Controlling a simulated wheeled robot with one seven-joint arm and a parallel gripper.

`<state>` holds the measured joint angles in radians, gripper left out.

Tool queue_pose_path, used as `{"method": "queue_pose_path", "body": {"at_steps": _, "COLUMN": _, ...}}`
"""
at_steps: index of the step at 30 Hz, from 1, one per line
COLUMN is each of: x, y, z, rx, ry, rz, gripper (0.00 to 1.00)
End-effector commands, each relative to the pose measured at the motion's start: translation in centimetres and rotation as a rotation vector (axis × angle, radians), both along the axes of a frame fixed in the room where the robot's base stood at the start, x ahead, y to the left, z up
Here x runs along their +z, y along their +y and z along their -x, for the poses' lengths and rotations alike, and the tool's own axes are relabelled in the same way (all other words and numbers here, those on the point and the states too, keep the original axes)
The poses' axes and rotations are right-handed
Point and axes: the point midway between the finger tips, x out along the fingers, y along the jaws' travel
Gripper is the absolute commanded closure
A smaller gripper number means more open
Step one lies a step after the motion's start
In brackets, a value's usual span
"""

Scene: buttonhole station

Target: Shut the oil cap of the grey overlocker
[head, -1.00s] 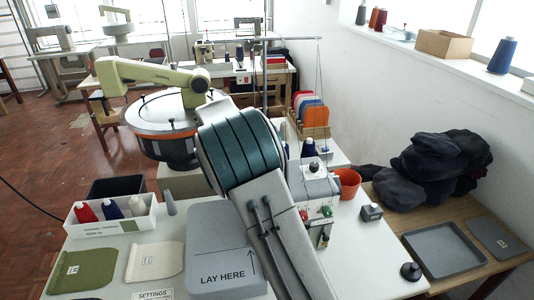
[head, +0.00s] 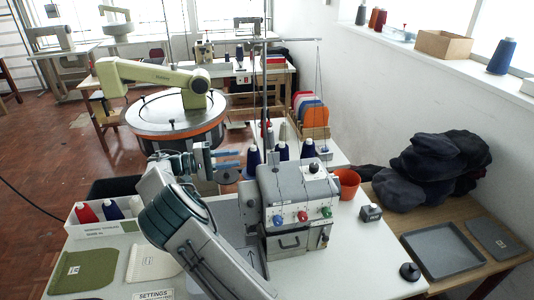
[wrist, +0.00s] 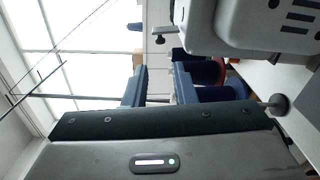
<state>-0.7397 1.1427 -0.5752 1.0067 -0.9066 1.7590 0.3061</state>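The grey overlocker (head: 298,196) stands on the white table in the head view, with blue, red and green dials on its front. A small dark round piece (head: 312,167) on its top may be the oil cap; I cannot tell whether it is raised. My gripper (head: 230,160) is left of the machine at about the height of its top, apart from it. Its two blue fingers are parted with nothing seen between them. In the wrist view the fingers (wrist: 159,88) are also apart, and a grey machine body (wrist: 255,25) fills the upper right.
Blue thread cones (head: 308,148) and thin thread stands rise behind the overlocker. An orange pot (head: 347,183) stands at its right rear. A small grey box (head: 371,212) and a black knob (head: 410,271) are on the table at right.

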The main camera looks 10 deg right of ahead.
Motion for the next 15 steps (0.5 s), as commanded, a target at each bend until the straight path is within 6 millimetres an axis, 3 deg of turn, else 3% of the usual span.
{"method": "queue_pose_path", "body": {"at_steps": 9, "x": 0.3, "y": -6.8, "z": 0.1, "rx": -0.004, "ry": 0.003, "rz": -0.001, "gripper": 0.76}}
{"method": "queue_pose_path", "body": {"at_steps": 15, "x": 0.2, "y": -10.0, "z": 0.0, "rx": -0.002, "ry": 0.001, "rz": -0.002, "gripper": 0.76}}
